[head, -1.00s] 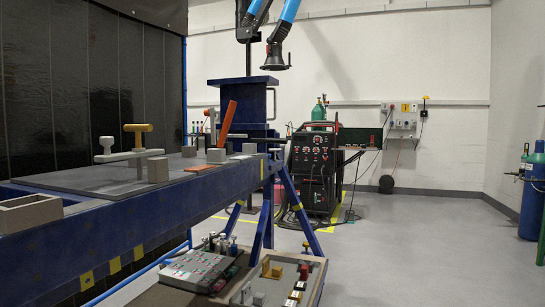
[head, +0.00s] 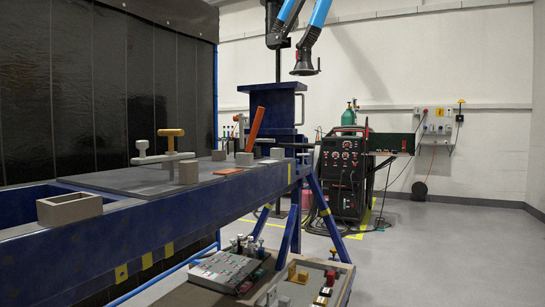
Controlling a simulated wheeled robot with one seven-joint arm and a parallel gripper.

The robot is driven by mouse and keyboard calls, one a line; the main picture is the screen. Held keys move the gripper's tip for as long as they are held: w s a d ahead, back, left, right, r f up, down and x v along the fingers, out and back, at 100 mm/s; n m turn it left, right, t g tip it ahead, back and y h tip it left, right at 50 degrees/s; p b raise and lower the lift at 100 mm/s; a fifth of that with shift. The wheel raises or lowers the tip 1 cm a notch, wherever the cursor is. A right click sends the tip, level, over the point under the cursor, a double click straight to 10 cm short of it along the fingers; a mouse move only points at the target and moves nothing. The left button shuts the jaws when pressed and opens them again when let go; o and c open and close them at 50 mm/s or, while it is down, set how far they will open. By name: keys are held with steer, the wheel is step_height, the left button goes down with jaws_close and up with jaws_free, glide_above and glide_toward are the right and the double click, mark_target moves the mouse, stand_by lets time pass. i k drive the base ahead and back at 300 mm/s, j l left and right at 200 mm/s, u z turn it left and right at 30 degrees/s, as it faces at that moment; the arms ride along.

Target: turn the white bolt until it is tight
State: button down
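Whether the white bolt is tight cannot be told from here.
On the blue bench (head: 150,240) are an open grey box (head: 70,208), several grey blocks (head: 189,172) and an upright orange lever (head: 254,128). A low panel with coloured parts (head: 232,268) stands in front. The floor to the right (head: 440,250) is clear.

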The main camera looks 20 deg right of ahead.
mark_target(303, 159)
steer(key=i+l+u, duration=0.15)
steer(key=u, duration=0.15)
steer(key=i+l+u, duration=0.1)
steer(key=l+u, duration=0.5)
steer(key=i+l, duration=0.05)
steer(key=l, duration=0.05)
